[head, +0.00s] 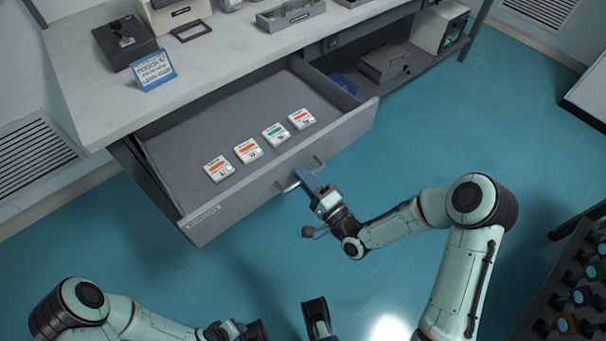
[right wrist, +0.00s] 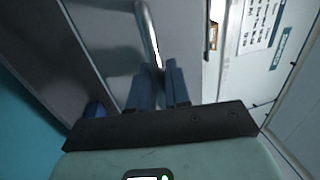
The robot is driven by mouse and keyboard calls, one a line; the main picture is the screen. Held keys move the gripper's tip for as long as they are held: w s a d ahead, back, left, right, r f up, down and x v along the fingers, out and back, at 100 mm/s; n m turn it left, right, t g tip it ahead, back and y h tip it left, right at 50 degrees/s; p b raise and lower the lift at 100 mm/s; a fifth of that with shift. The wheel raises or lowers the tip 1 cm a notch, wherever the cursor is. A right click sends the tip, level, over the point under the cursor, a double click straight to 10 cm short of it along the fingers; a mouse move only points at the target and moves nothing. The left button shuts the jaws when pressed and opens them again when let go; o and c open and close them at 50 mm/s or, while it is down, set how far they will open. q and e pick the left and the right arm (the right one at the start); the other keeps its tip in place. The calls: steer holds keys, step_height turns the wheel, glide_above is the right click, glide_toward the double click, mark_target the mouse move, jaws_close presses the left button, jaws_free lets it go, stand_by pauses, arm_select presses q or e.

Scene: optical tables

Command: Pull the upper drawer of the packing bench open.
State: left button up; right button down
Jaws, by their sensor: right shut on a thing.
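The upper drawer (head: 345,128) of the grey packing bench (head: 110,112) is pulled well out, and its inside shows. Its bar handle (head: 289,187) is on the front panel. My right gripper (head: 306,179) is shut on this handle from the front. In the right wrist view, the two blue fingers (right wrist: 160,85) stand on either side of the metal handle bar (right wrist: 147,35); the fingertips partly hide the bar. My left gripper (head: 288,325) is at the bottom edge, away from the drawer and partly cut off, so its opening is unclear.
Several small white boxes (head: 248,151) with orange or teal labels lie in the drawer. A blue sign (head: 154,71) and a dark device (head: 125,42) stand on the bench top. A lower shelf holds a grey case (head: 385,64). A rack (head: 570,290) stands at lower right. The floor before the drawer is clear.

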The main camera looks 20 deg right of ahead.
arm_select(q)
steer(key=shift+s, duration=0.1)
arm_select(e)
steer(key=shift+d, duration=0.1)
steer(key=c, duration=1.2)
jaws_free()
steer(key=shift+c, duration=0.2)
arm_select(q)
steer(key=shift+s+d+r+g+p, duration=0.35)
steer(key=shift+s+r, duration=0.1)
steer(key=shift+s, duration=0.15)
arm_select(e)
steer(key=v, duration=1.3)
steer(key=shift+s, duration=0.2)
